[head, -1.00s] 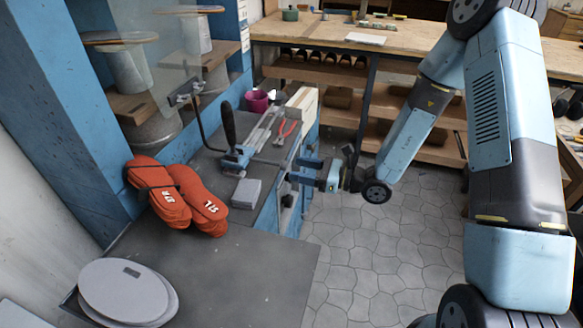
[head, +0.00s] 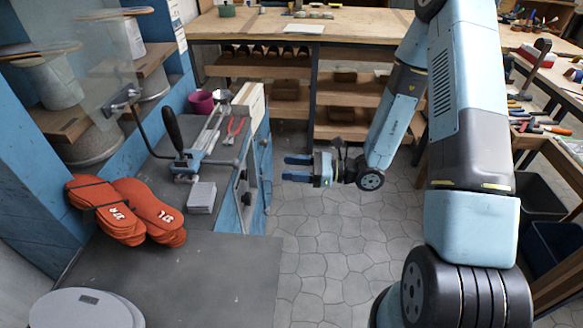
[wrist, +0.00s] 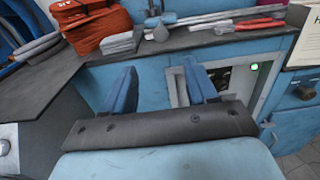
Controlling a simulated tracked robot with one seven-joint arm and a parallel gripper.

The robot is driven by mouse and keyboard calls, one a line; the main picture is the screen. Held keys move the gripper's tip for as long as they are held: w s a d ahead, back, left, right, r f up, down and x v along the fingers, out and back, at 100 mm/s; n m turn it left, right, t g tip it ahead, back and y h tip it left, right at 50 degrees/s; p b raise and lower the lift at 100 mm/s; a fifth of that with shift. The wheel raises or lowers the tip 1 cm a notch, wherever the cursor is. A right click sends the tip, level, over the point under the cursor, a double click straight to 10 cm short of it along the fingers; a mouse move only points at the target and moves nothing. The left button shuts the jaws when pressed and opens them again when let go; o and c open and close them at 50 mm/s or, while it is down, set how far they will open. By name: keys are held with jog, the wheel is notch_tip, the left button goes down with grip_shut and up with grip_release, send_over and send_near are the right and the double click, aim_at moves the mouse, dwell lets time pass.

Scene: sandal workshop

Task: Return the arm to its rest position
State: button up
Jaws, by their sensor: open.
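My gripper (head: 299,170) is open and empty in the head view, held in the air over the floor to the right of the blue machine's cabinet. Its two blue fingers point left, toward the cabinet front. In the wrist view the fingers of my gripper (wrist: 161,88) stand apart with nothing between them, and the blue cabinet front lies beyond them. My arm (head: 396,115) reaches down from the upper right and bends at the wrist.
The dark worktop (head: 180,275) carries a bundle of orange soles (head: 150,212), a grey block stack (head: 201,197), a lever press (head: 184,165) and red pliers (head: 236,130). A wooden bench (head: 345,27) stands behind. The tiled floor (head: 330,250) is clear.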

jog(key=shift+r, duration=0.1)
jog(key=s+d+r+n+g+h, duration=0.3)
jog(key=s+r+n+h, duration=0.1)
jog(key=r+n, duration=0.25)
jog(key=s+d+r+n+g+h, duration=0.2)
jog(key=s+d+r+n+h, duration=0.1)
jog(key=s+r+n+h, duration=0.25)
jog(key=s+d+r+n+t+h, duration=0.3)
jog(key=s+d+r+t+h, duration=0.1)
jog(key=d+r, duration=0.4)
jog(key=s+d+r+n+t+h, duration=0.3)
jog(key=d+r+n+t+h, duration=0.1)
jog(key=d+r, duration=0.5)
jog(key=shift+s+d+r+t, duration=0.2)
jog(key=shift+s+r+t, duration=0.15)
jog(key=shift+r+t, duration=0.35)
jog(key=shift+o, duration=0.2)
jog(key=shift+f+h, duration=0.1)
jog(key=shift+h, duration=0.15)
dwell(1.3)
